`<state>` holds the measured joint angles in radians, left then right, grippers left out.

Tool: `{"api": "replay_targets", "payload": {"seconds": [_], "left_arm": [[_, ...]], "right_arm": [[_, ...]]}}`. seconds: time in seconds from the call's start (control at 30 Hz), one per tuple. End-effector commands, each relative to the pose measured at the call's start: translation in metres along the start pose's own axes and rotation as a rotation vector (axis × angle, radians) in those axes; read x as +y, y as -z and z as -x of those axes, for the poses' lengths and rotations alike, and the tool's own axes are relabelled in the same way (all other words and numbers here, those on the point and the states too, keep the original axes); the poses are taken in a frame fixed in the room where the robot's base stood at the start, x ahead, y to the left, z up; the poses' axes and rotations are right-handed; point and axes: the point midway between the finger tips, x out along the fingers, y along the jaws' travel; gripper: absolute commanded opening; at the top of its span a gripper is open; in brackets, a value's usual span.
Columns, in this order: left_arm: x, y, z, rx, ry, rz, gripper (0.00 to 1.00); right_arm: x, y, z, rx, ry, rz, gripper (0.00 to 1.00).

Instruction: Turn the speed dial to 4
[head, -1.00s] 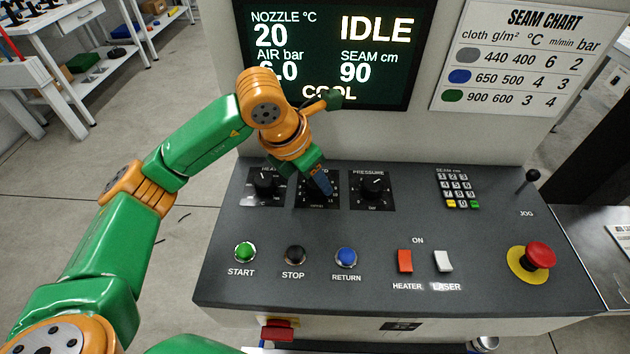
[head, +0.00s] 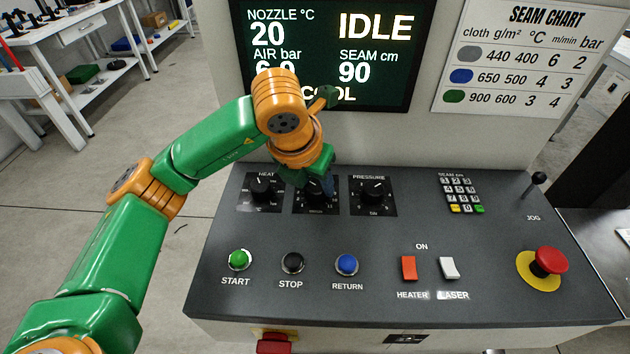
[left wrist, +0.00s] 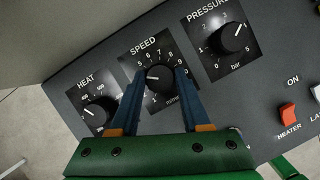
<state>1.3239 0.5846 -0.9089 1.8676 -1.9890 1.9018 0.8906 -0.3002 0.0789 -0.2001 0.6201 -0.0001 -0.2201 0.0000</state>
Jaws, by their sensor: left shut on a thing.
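The speed dial is a round black knob (left wrist: 159,77) on a square black plate marked SPEED (left wrist: 143,44), between the HEAT and PRESSURE dials. In the left wrist view its white pointer mark faces left, toward one finger, below the printed 5. That finger hides the numbers there. My left gripper (left wrist: 159,84) has its blue fingers on both sides of the knob and is shut on it. In the head view the left gripper (head: 322,187) covers much of this dial. My right gripper is not in view.
The HEAT dial (head: 262,188) and PRESSURE dial (head: 373,189) stand close on either side. The screen (head: 330,50) behind reads IDLE. START (head: 239,259), STOP (head: 293,263) and RETURN (head: 346,264) buttons lie in front. A red emergency button (head: 550,260) is at the right.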

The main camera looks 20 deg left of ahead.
Motion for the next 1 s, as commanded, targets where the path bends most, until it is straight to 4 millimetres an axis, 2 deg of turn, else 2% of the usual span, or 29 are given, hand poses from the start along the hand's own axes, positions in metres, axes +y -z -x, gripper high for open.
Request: {"api": "replay_targets", "payload": {"seconds": [0.2, 0.23, 0.3, 0.33, 0.67, 0.9, 1.0], "left_arm": [[0.000, -0.001, 0.001, -0.002, 0.000, 0.000, 0.00], [0.000, -0.001, 0.001, -0.002, 0.000, 0.000, 0.52], [0.000, -0.001, 0.001, -0.002, 0.000, 0.000, 0.71], [0.000, -0.001, 0.001, -0.002, 0.000, 0.000, 0.77], [0.000, -0.001, 0.005, -0.004, 0.001, -0.001, 0.77], [0.001, -0.002, 0.057, -0.008, -0.001, -0.001, 0.77], [0.001, -0.001, 0.069, -0.005, -0.001, 0.000, 0.77]], "right_arm": [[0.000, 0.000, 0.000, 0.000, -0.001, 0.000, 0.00], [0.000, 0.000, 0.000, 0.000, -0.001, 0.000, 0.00], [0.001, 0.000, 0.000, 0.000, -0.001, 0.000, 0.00], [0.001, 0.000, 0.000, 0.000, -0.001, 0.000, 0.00], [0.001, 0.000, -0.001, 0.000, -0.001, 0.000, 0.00], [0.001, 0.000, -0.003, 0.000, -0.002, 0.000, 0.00], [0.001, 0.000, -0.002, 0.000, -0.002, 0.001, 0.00]]}}
